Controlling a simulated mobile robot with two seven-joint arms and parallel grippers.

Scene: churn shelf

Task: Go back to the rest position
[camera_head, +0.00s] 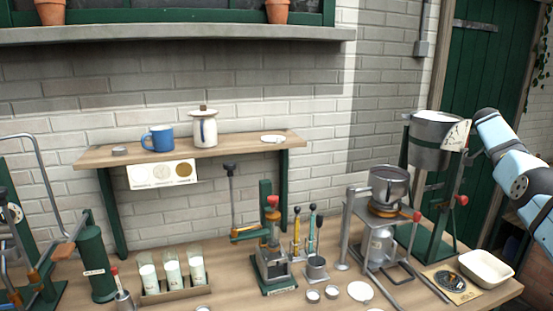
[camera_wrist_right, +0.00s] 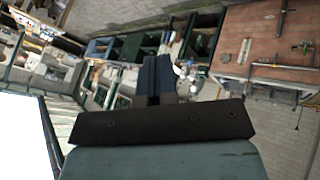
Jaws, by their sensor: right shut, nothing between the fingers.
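My right arm (camera_head: 520,170), light blue and grey, comes in at the right edge of the head view, bent beside the grey hopper with a dial. Its gripper does not show there. In the right wrist view my right gripper (camera_wrist_right: 158,78) is shut and empty, its dark fingers together with nothing between them. It points out over the room, apart from any bench item. My left gripper and left arm are not in view.
The wooden bench (camera_head: 225,292) holds a lever press (camera_head: 270,245), a metal stand with a pot (camera_head: 388,188), a bottle crate (camera_head: 175,292) and a cream tray (camera_head: 486,268). The hopper (camera_head: 428,150) stands close to my right arm. A wall shelf (camera_head: 230,150) bears a blue mug (camera_head: 158,139) and a white jar (camera_head: 203,131).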

